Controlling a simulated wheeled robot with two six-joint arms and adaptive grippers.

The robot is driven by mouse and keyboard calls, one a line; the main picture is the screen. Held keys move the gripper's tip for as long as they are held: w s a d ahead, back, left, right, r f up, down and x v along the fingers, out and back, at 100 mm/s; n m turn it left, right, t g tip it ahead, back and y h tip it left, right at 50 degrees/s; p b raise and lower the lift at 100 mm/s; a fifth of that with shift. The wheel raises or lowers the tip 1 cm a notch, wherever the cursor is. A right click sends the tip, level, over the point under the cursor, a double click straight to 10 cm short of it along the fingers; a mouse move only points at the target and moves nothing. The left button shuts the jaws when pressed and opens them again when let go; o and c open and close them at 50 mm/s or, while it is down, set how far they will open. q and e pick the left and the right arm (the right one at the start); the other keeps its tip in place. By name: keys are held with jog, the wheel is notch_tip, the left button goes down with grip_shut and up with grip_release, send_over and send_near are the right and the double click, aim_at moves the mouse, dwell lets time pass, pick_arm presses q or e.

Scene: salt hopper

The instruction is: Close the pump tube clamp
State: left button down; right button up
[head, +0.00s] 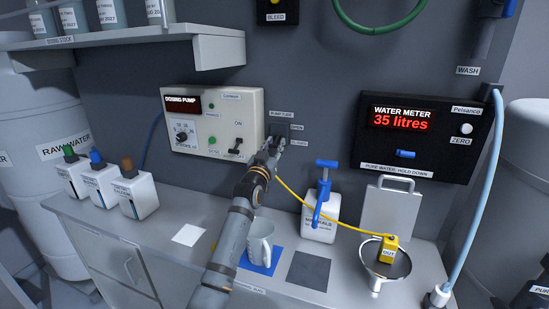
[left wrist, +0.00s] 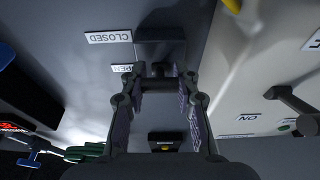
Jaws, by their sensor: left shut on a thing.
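The pump tube clamp (head: 279,130) is a dark block on the grey wall, right of the dosing pump panel. OPEN (head: 297,127) and CLOSED labels stand beside it, CLOSED below OPEN. My left gripper (head: 272,146) is at the clamp and partly covers it. In the left wrist view, which is upside down, the clamp block (left wrist: 160,47) shows beyond my left gripper (left wrist: 162,85). The fingers are shut on its short dark lever (left wrist: 160,70), which lies about level with the OPEN label (left wrist: 122,68). My right gripper is not in view.
The dosing pump panel (head: 215,117) is close on the left, the water meter (head: 424,130) on the right. A yellow tube (head: 305,203) runs to a funnel (head: 372,266).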

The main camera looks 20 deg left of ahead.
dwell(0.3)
pick_arm(q)
jog(key=c, duration=1)
grip_release()
jog(key=shift+o, duration=0.2)
jog(key=shift+s+f, duration=0.1)
jog(key=shift+s, duration=0.2)
jog(key=v, duration=1.1)
jog(key=shift+s, duration=0.25)
jog(key=shift+f, duration=0.1)
